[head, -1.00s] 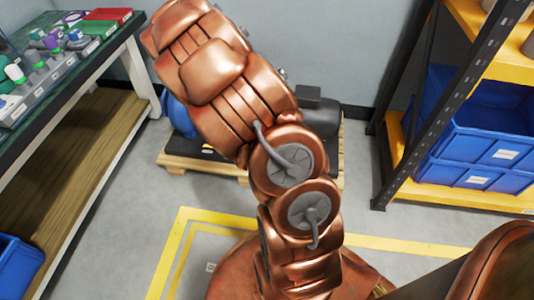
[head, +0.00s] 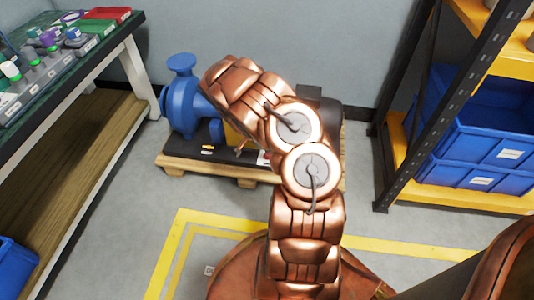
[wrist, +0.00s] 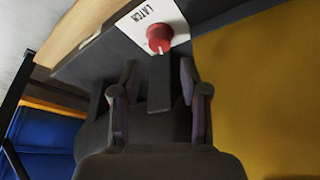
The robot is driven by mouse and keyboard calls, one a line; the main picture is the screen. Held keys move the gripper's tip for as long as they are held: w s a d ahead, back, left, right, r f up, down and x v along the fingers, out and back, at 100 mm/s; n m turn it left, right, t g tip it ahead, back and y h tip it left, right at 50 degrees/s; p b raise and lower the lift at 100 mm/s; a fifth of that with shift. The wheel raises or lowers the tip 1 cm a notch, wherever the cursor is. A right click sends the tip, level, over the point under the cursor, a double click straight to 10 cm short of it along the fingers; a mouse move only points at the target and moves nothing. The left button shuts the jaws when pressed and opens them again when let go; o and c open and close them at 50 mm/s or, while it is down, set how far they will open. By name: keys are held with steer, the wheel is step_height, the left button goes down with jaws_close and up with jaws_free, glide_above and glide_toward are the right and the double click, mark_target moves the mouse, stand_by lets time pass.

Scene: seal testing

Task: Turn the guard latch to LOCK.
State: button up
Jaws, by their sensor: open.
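In the wrist view, the guard latch shows a round red knob (wrist: 160,38) on a white plate (wrist: 136,24) lettered LATCH. A pale mark on the knob points toward the bottom of the picture. No LOCK lettering can be read. My gripper (wrist: 158,68) is open, its two fingers apart just below the knob and not around it. A dark bar (wrist: 160,85) lies between the fingers; I cannot tell whether it belongs to the latch. In the head view, the latch and my gripper are hidden or too small to make out behind my arm.
A blue pump (head: 183,95) stands on a wooden pallet (head: 205,172). A yellow surface (wrist: 260,80) fills the wrist view's right. A workbench (head: 130,28) is at left and a rack with blue bins (head: 475,140) at right.

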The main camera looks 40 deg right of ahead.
steer(key=shift+b+x, duration=1.45)
steer(key=shift+x, duration=2.1)
steer(key=shift+c, duration=0.3)
jaws_close()
steer(key=shift+f, duration=0.1)
